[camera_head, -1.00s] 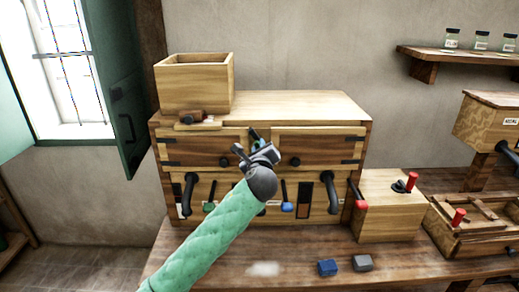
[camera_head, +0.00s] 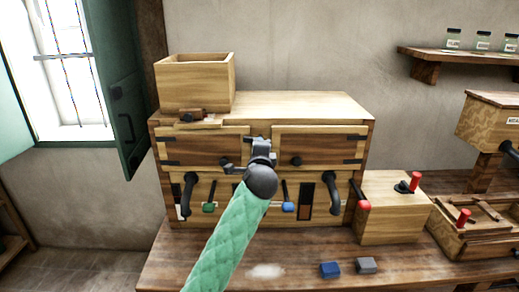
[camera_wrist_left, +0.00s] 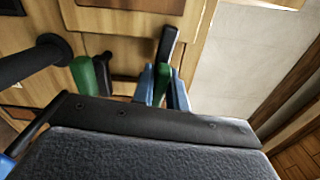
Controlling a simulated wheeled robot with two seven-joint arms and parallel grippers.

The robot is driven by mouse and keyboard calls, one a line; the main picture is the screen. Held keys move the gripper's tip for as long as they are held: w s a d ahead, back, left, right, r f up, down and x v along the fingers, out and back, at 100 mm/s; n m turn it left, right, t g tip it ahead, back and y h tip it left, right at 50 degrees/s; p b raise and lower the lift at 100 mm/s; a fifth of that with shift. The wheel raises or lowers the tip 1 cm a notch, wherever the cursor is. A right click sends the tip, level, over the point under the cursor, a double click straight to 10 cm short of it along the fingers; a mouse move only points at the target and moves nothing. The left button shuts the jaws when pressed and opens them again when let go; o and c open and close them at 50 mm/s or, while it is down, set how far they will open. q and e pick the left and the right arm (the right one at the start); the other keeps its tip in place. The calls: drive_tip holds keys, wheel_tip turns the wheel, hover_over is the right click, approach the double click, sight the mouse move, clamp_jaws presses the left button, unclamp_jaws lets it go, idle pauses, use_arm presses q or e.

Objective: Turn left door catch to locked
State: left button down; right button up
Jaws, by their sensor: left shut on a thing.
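The wooden cabinet (camera_head: 265,105) stands on the bench with a left door (camera_head: 200,148) and a right door (camera_head: 325,146), both looking closed. My left gripper (camera_head: 260,148) is at the gap between the doors, in front of the cabinet. In the left wrist view its blue fingers (camera_wrist_left: 161,88) are shut around the green end of a dark lever, which I take as the left door catch (camera_wrist_left: 168,44). In the head view my gripper hides most of this lever. Its locked or unlocked marking cannot be read. My right gripper is not in view.
Black handles (camera_head: 333,193) and small levers with a green (camera_head: 209,207) and a blue (camera_head: 288,207) end sit below the doors. An open wooden box (camera_head: 195,85) stands on top. A blue block (camera_head: 330,269) and a grey block (camera_head: 366,265) lie on the bench.

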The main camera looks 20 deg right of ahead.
use_arm(q)
drive_tip(key=shift+f+n, duration=0.15)
drive_tip(key=shift+n, duration=0.45)
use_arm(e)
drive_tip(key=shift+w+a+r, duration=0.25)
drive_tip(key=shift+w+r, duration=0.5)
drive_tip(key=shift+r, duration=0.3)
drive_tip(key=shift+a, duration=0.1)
use_arm(q)
drive_tip(key=c, duration=1.4)
unclamp_jaws()
drive_tip(key=shift+c, duration=0.2)
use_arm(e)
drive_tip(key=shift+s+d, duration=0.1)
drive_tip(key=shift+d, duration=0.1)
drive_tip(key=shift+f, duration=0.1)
